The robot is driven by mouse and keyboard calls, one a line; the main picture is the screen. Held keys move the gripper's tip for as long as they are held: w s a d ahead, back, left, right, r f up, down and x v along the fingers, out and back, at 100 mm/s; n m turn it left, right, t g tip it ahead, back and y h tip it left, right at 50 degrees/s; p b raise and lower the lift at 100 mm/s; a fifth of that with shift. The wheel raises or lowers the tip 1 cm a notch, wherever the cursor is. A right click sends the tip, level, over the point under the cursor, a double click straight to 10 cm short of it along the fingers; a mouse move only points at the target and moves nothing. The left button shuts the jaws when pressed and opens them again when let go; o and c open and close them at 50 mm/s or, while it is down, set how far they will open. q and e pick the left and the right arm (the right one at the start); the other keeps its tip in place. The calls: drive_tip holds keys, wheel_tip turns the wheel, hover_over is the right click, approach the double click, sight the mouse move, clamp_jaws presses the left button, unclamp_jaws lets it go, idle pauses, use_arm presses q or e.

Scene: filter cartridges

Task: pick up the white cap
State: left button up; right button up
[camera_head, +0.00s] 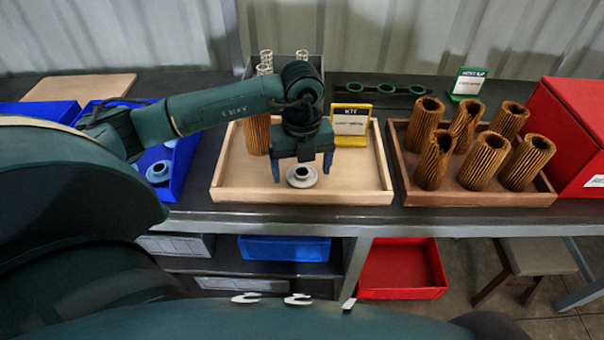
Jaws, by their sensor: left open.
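The white cap (301,177) lies flat in the light wooden tray (345,198), near its front edge. It is a round flanged disc with a dark hole in its raised centre. My left gripper (302,172) is above the cap and points down. Its jaws are open, with one blue fingertip to the left of the cap and the other to the right. The picture does not clearly show whether the fingers touch the cap. My right gripper is not in view.
A brown pleated cartridge (257,135) and a yellow-framed sign (351,124) stand in the light tray. A darker tray (480,198) on the right holds several cartridges. A red box (568,130) stands beyond it. A blue bin (183,165) on the left holds another cap (159,172).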

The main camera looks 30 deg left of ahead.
use_arm(q)
drive_tip(key=shift+c, duration=0.5)
drive_tip(key=c, duration=1)
drive_tip(key=shift+o, duration=0.2)
